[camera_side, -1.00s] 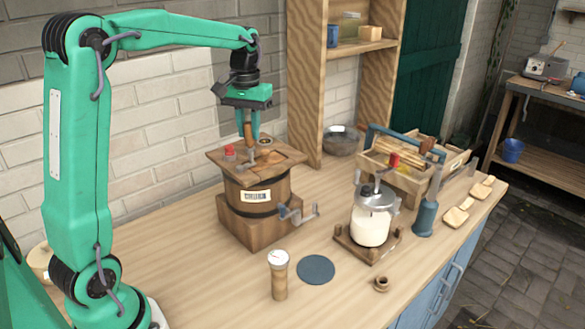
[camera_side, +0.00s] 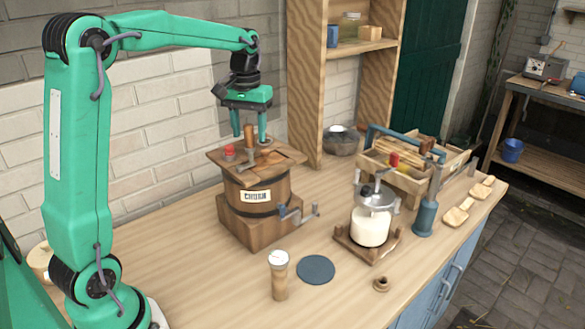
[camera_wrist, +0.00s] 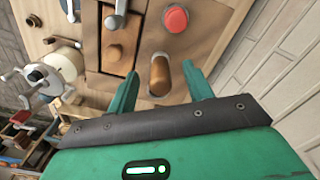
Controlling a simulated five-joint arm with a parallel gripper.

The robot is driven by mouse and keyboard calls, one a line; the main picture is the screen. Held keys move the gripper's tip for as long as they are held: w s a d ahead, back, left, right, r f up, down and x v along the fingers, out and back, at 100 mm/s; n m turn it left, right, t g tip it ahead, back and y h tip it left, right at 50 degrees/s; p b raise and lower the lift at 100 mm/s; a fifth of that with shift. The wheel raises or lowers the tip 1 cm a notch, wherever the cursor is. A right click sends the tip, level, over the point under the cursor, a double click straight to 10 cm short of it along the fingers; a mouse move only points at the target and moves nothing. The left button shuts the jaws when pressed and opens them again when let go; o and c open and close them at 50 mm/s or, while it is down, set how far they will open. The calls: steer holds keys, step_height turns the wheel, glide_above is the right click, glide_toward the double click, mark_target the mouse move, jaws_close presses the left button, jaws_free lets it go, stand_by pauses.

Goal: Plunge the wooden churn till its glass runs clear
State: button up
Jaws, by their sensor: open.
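The wooden churn (camera_side: 258,198) stands upright on the bench, a dark-banded barrel on a square block with a "CHURN" label on its front. Its brown plunger handle (camera_side: 249,135) rises from the board lid (camera_side: 283,158); the handle also shows end-on in the wrist view (camera_wrist: 159,76). My gripper (camera_side: 249,137) is open above the lid, one finger on each side of the handle. The wrist view shows gaps between the handle and the fingers of my gripper (camera_wrist: 160,85). I cannot make out the churn's glass clearly.
A red knob (camera_side: 229,151) sits on the lid beside the handle. Bench front is mostly clear.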

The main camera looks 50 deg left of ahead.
steer(key=shift+r, duration=3.45)
steer(key=shift+d, duration=0.1)
steer(key=s+d+f+m+t, duration=0.2)
steer(key=s+d+f+m, duration=0.1)
steer(key=s+d, duration=0.4)
steer(key=s+d+f+m+t, duration=0.3)
steer(key=s+d, duration=0.4)
steer(key=s, duration=0.5)
steer(key=shift+s+f+t, duration=0.3)
steer(key=shift+f, duration=0.45)
